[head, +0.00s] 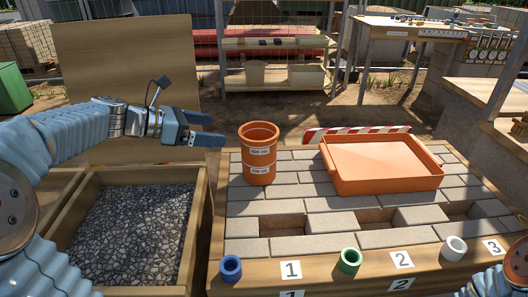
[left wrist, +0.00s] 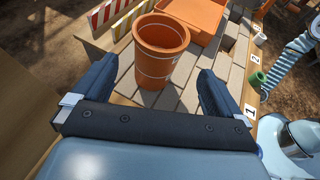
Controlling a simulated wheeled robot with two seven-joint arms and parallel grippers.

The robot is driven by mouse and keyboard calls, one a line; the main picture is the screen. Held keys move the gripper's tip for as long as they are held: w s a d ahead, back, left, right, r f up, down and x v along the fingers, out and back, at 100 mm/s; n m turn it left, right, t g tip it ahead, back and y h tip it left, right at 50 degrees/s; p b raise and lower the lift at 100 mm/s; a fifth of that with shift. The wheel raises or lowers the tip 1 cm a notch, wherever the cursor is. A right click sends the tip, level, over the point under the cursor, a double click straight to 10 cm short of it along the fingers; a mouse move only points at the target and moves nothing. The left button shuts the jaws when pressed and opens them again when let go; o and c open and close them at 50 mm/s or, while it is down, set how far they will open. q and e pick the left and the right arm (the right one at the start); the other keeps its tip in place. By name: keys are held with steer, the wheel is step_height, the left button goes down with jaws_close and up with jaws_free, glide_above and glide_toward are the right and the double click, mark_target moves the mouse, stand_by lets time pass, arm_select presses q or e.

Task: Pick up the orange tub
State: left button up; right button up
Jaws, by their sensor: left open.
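The orange tub (head: 259,155) is round and bucket-like, with white labels on its side. It stands upright and open-topped on the paved surface (head: 245,205), near its back left corner. My left gripper (head: 222,129) is open and empty, left of the tub near rim height, with its fingers pointing at it. In the left wrist view, the tub (left wrist: 160,50) appears ahead between the two spread fingers, apart from both. My right gripper is not in view; only part of my right arm shows at the lower right.
A shallow orange rectangular tray (head: 382,185) lies right of the tub, with a red-and-white striped board (head: 330,133) behind. Blue (head: 230,268), green (head: 349,260) and white (head: 454,248) cups line the front edge by numbered cards. A gravel box (head: 190,240) stands left.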

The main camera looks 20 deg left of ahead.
arm_select(q)
steer(key=x, duration=1.1)
steer(key=shift+w+d+r, duration=0.15)
steer(key=shift+w+d, duration=0.2)
steer(key=c, duration=1.1)
steer(key=shift+c, duration=0.2)
steer(key=shift+r, duration=0.1)
step_height(320, 180, up, 28)
steer(key=p, duration=0.2)
glide_above(251, 132)
steer(key=s+d, duration=0.2)
steer(key=s, duration=0.2)
